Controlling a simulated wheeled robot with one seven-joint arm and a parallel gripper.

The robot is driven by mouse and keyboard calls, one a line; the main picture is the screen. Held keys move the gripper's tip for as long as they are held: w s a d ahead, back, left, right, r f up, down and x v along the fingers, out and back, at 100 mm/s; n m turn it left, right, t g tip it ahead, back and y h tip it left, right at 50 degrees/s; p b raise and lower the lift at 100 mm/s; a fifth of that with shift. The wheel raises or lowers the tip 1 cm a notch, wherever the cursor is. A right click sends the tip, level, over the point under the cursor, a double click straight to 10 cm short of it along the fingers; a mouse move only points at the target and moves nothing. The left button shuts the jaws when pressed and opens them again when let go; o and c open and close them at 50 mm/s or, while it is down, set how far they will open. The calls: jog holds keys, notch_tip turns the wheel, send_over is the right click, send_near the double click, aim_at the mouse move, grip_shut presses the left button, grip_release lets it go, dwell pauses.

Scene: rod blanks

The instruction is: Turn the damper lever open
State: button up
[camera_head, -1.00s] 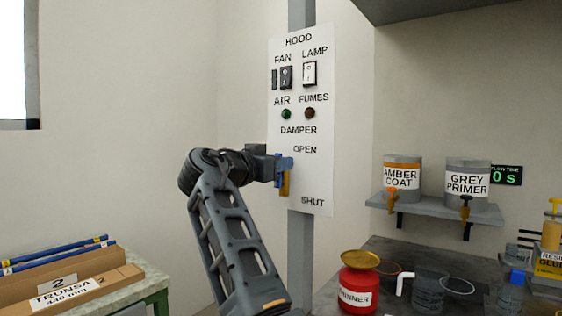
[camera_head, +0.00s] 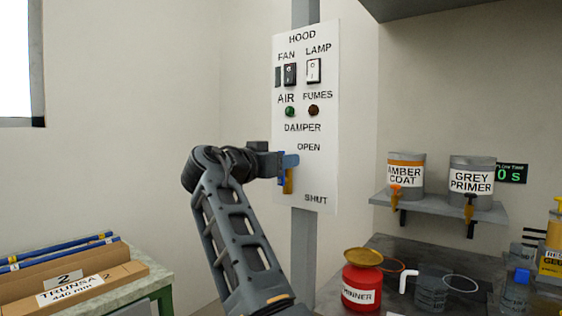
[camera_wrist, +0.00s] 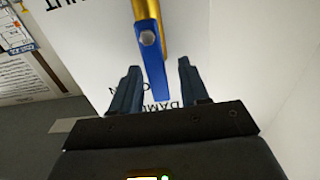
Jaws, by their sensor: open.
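The damper lever (camera_head: 288,182) is on the white hood panel, below the words DAMPER and OPEN and above SHUT. Its gold part hangs down in the head view. In the wrist view, where the lettering is upside down, a blue piece with a round bolt (camera_wrist: 147,38) lies against the gold bar (camera_wrist: 146,9). My gripper (camera_head: 284,162) is at the lever, coming from the left. In the wrist view its fingers (camera_wrist: 158,70) are apart, with the blue piece's end between them and gaps on both sides. Contact with the lever cannot be made out.
The panel (camera_head: 322,170) also carries fan and lamp switches and two indicator lights. A shelf (camera_head: 440,206) with two paint pots is at right. A red thinner can (camera_head: 362,282) stands on the bench below. Rod boxes (camera_head: 100,283) are at lower left.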

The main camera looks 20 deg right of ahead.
jog(key=b+v, duration=0.1)
jog(key=v, duration=0.6)
jog(key=shift+s+a, duration=0.25)
jog(key=shift+a, duration=0.05)
